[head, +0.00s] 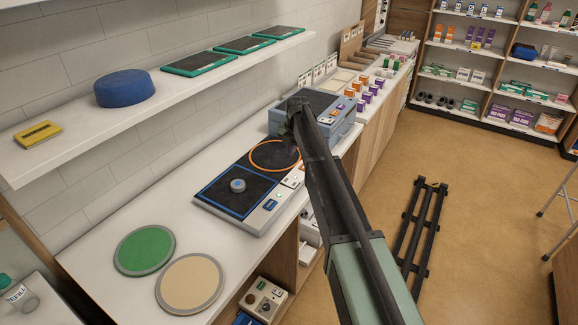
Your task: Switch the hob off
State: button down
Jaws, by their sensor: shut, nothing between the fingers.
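The hob (232,210) appears to be the low grey unit on the white counter, with two dark zones on top. One zone has a blue square outline and a small round grey-blue piece (237,185) on it. The other has an orange ring (262,168). Small switches or labels (270,205) sit along its front edge; their setting is too small to read. My gripper (289,146) is shut and empty, pointing down over or near the orange-ring end. My arm hides part of that end, and the fingertips are small and dark.
A blue-grey box unit (343,128) stands just behind the hob. A green disc (145,249) and a beige disc (190,283) lie on the near counter. A wall shelf (60,150) above holds a blue round cushion-like item (126,88) and green-edged pads.

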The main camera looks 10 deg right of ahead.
aim_at(287, 179)
jog(key=f+b, duration=0.8)
jog(key=f, duration=0.1)
jog(key=w+a+f+b, duration=0.1)
jog(key=f+b, duration=0.3)
jog(key=b, duration=0.1)
jog(key=shift+w+a+f, duration=0.1)
jog(key=shift+f, duration=0.25)
jog(key=shift+r, duration=0.1)
